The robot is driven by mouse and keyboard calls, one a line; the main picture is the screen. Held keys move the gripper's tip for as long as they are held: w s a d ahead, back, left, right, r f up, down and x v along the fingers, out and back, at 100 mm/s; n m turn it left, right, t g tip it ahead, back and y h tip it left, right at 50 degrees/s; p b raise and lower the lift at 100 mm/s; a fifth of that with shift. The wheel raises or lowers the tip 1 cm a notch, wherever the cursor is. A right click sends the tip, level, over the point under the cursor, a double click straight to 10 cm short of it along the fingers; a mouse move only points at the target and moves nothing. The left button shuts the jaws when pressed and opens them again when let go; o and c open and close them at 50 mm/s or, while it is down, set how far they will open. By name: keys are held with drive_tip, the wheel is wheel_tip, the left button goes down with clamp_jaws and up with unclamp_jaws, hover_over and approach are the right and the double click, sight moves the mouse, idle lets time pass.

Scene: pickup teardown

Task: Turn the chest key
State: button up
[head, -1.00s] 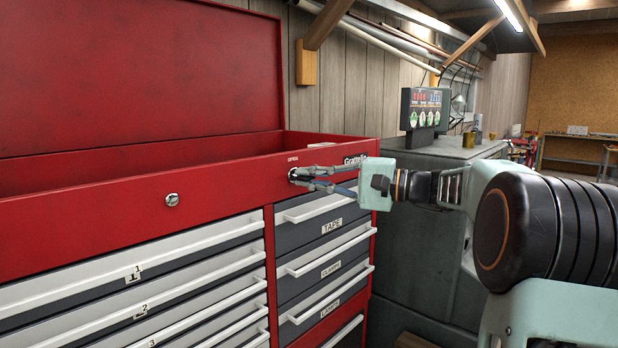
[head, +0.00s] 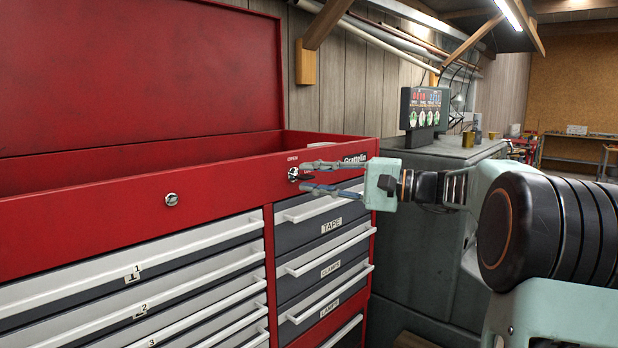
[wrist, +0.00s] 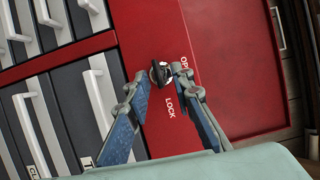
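The red tool chest (head: 90,210) stands at the left with its lid (head: 140,70) raised. The dark chest key (wrist: 157,72) sits in a round silver lock (head: 293,174) on the red front panel, near its right end. OPEN and LOCK are lettered beside the lock. My gripper (head: 306,177) is open in front of the lock, one finger above and one below it. In the wrist view my gripper (wrist: 162,73) has a fingertip on each side of the key, with gaps showing; I cannot tell whether either finger touches it. The key's exact angle is hard to read.
A second round lock (head: 171,199) is on the panel to the left. White-handled drawers (head: 325,228) lie below the panel. A dark grey cabinet (head: 425,235) stands right of the chest with a display box (head: 424,108) on it.

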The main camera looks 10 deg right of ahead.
drive_tip(key=v, duration=1.1)
drive_tip(key=shift+f, duration=0.1)
